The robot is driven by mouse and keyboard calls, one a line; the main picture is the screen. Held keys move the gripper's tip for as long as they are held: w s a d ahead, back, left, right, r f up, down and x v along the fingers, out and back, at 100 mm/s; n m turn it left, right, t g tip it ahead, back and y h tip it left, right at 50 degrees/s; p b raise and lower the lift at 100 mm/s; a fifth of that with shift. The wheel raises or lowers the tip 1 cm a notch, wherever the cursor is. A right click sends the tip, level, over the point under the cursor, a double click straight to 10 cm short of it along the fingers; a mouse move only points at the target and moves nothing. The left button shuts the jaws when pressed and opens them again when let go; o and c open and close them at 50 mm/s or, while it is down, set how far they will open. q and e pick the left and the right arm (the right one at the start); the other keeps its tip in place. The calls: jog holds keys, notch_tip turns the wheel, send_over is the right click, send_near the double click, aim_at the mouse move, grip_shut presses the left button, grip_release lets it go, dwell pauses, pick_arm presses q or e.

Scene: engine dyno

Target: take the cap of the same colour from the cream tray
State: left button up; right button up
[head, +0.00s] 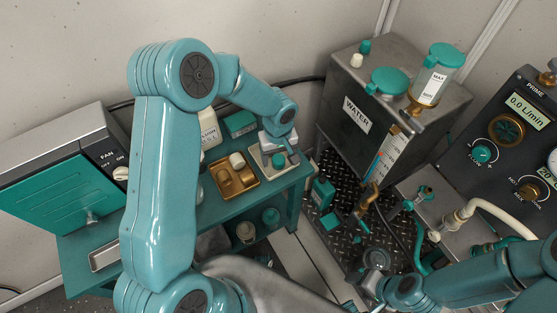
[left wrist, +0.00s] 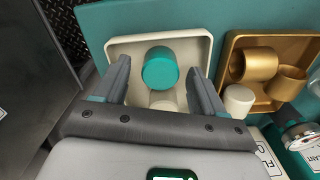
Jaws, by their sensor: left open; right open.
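The cream tray (head: 266,172) sits on the teal bench; it also shows in the left wrist view (left wrist: 118,46). A teal cap (left wrist: 160,69) stands in it, also visible in the head view (head: 278,160). A cream cap (left wrist: 163,100) lies beside it, partly hidden by my gripper's body. My left gripper (head: 281,146) is over the tray. In the left wrist view its open fingers (left wrist: 158,72) are on either side of the teal cap, and contact cannot be seen. My right gripper (head: 372,275) is low in front of the tank, open and apart from the tray.
A brown tray (head: 250,186) with brass cups and a white piece (left wrist: 238,101) stands beside the cream tray. A white bottle and teal box (head: 240,123) are behind. The water tank (head: 345,95) stands right, with small teal and cream caps and a teal-lidded jar on top.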

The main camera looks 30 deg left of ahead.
pick_arm(q)
jog(key=shift+f, duration=0.5)
jog(key=c, duration=1.1)
jog(key=shift+r, duration=0.1)
